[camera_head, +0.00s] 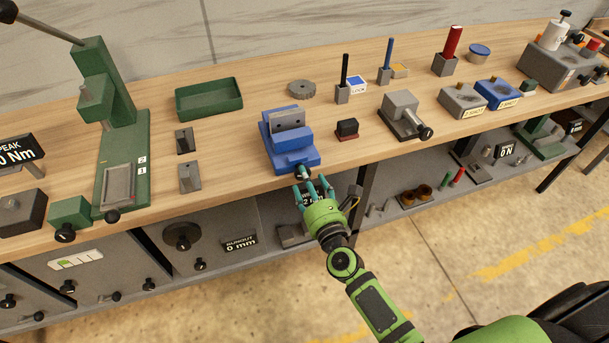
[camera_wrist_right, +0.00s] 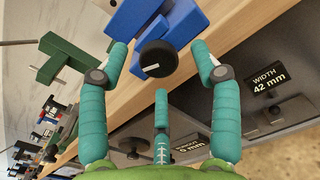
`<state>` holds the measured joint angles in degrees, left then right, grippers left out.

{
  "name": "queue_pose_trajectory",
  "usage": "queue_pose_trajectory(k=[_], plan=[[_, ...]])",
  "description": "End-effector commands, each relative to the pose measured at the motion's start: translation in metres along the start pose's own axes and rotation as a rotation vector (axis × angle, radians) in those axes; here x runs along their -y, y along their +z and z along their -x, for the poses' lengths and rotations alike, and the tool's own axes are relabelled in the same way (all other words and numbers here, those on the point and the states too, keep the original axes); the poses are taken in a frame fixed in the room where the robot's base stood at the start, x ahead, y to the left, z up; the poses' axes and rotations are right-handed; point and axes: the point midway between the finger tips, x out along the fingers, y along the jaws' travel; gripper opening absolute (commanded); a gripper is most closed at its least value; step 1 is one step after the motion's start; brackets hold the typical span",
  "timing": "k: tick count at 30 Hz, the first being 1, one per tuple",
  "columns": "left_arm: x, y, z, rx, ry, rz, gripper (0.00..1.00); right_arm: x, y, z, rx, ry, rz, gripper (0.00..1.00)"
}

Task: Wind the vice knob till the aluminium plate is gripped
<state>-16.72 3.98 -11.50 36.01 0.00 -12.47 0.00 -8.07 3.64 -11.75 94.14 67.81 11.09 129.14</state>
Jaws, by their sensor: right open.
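The blue vice (camera_head: 290,158) stands at the front edge of the wooden bench. A grey metal piece (camera_head: 287,119) with small marks sits upright at its jaws; I cannot tell if this is the aluminium plate or a jaw face, nor whether a gap remains. The vice's dark knob (camera_wrist_right: 158,58) faces me with a white line on it. My right gripper (camera_head: 314,190) is open just in front of the knob; in the right wrist view its three teal fingers (camera_wrist_right: 158,68) spread around the knob without visibly closing on it. My left gripper is out of view.
Small grey blocks (camera_head: 190,177) and a green press (camera_head: 122,150) stand left. A "WIDTH 42 mm" display (camera_wrist_right: 268,80) hangs below the bench edge.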

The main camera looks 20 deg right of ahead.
Motion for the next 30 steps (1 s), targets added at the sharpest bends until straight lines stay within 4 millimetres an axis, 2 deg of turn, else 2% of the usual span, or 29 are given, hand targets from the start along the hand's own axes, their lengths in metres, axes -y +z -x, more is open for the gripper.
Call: queue_pose_trajectory(k=[3,6,15,16,18,20,30], plan=[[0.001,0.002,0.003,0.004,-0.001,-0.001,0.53,-0.001,0.001,-0.015,0.0,0.001,0.001,0.64],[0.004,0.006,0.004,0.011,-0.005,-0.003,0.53,0.0,0.0,-0.021,-0.001,0.0,0.003,0.64],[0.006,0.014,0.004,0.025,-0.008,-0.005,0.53,0.0,-0.001,-0.024,-0.002,0.0,0.003,0.64],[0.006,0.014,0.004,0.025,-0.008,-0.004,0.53,0.0,-0.001,-0.024,-0.002,0.0,0.003,0.56],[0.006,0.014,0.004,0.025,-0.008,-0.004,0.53,0.0,-0.001,-0.024,-0.002,0.0,0.003,0.28],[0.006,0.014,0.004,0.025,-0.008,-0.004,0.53,0.0,-0.001,-0.024,-0.002,0.0,0.003,0.08],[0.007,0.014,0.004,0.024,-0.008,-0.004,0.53,0.0,0.0,-0.024,0.001,-0.001,0.023,0.08]])
